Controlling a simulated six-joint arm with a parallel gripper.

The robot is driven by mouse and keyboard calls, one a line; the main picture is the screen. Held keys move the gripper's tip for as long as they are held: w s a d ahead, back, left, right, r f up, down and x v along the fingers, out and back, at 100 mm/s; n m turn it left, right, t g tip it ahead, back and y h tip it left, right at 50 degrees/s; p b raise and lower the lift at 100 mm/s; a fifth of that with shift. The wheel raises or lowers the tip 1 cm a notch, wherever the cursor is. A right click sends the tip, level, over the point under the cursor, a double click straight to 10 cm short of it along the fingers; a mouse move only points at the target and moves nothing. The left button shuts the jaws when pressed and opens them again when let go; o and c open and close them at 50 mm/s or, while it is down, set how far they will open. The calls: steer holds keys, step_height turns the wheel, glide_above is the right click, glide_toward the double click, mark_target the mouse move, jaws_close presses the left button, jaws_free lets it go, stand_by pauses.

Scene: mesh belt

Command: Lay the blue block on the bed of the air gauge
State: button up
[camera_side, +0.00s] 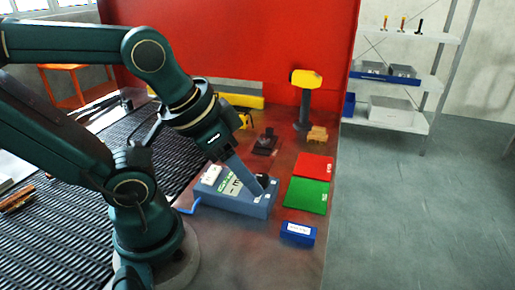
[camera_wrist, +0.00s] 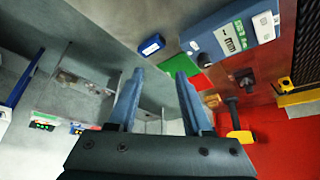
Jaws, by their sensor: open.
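The blue block (camera_side: 298,233) lies on the table near its front right edge, with a white label on it. It also shows in the wrist view (camera_wrist: 151,46). The air gauge (camera_side: 228,204) is a blue-grey box with a pale display panel, left of the block; in the wrist view it is at the upper right (camera_wrist: 234,38). My gripper (camera_side: 259,189) is open and empty, and its fingers overlap the gauge in the side view; their height above it is unclear. The fingers also show in the wrist view (camera_wrist: 160,73). They partly hide the gauge's top, including its bed.
Green (camera_side: 307,196) and red (camera_side: 314,165) plates lie right of the gauge. Behind stand a yellow-headed post (camera_side: 304,95), a tan block (camera_side: 317,133) and a dark fixture (camera_side: 265,142). The mesh belt (camera_side: 60,235) runs at left. Table surface around the blue block is clear.

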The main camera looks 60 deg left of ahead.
steer(key=o, duration=0.4)
steer(key=shift+c, duration=0.2)
